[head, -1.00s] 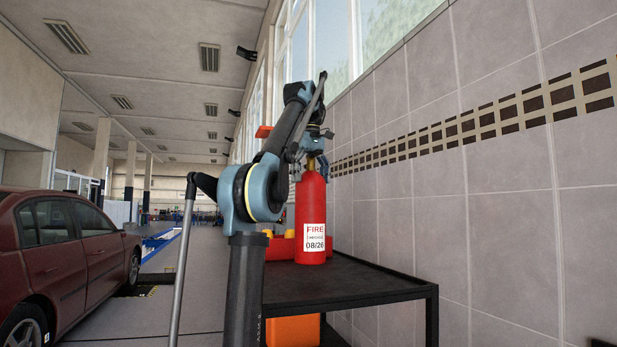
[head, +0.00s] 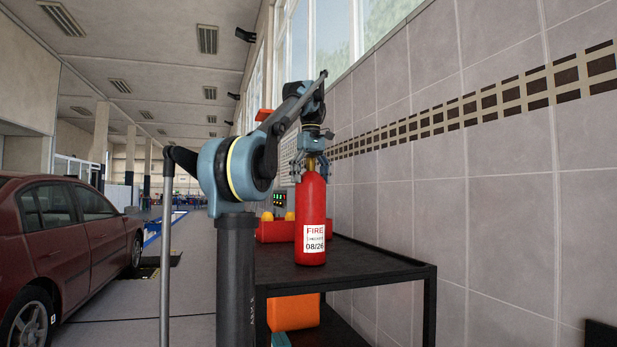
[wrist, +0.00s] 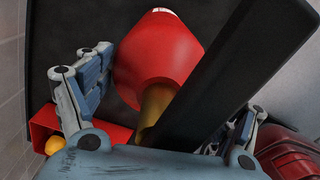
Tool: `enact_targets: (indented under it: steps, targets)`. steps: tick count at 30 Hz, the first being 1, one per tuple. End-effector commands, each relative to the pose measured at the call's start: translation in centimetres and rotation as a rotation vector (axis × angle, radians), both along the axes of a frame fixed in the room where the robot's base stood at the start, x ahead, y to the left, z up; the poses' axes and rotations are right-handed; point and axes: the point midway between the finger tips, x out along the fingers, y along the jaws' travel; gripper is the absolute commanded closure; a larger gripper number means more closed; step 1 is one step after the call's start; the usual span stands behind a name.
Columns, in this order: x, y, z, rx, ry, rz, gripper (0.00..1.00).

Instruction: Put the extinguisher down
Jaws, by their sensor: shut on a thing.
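The red fire extinguisher (head: 311,220) is upright over the black cart top (head: 385,268). A white label reading FIRE and 08/26 faces the camera. I cannot tell whether its base touches the surface or hangs just above it. My gripper (head: 311,166) is shut on the neck at its top. In the wrist view the red body (wrist: 160,60) and brass neck lie between my gripper's fingers (wrist: 158,104). A dark bar hides part of the body and neck there.
A red bin with yellow items (head: 274,231) stands on the cart behind the extinguisher. An orange box (head: 293,312) is on the lower shelf. The tiled wall (head: 480,200) runs along the right. A dark red car (head: 70,235) stands at left. The cart top's right part is bare.

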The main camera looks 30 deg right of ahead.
Motion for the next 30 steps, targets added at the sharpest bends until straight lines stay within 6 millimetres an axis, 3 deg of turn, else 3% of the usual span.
enact_targets:
  steps: [13, 14, 15, 30]
  targets:
    - [-0.08, 0.00, -0.24, 0.000, 0.000, -0.001, 0.83]
    - [0.01, -0.11, -0.30, 0.000, 0.000, -0.001, 0.09]
    - [0.00, -0.11, -0.30, 0.000, 0.000, -0.001, 0.00]
    - [-0.04, -0.08, -0.04, 0.000, 0.000, -0.001, 0.00]
